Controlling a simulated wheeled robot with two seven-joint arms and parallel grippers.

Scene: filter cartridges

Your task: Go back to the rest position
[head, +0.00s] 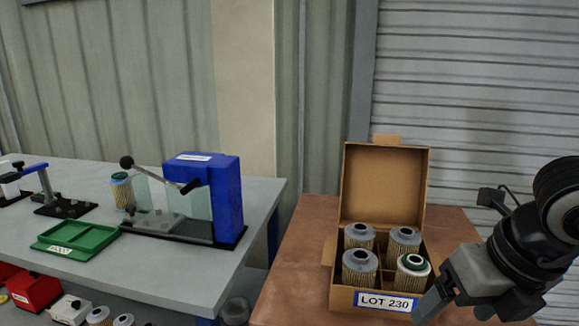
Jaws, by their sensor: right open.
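My right gripper (450,303) is at the lower right, beside the right front corner of the open cardboard box (382,182). It is open, and no object shows between its fingers. Its lower part is cut off by the picture's edge. The box stands on the brown table and is labelled LOT 230. It holds several filter cartridges in its compartments. Grey-capped cartridges stand at the back left (359,236), back right (404,240) and front left (360,267). A green-ringed cartridge (412,272) stands at the front right, closest to my gripper. My left gripper is not in view.
A grey bench (190,276) at left carries a blue lever device (218,195), a cartridge with a teal cap (122,191) and a green tray (75,241). Red and white bins sit below it. The brown table (296,262) is bare left of the box.

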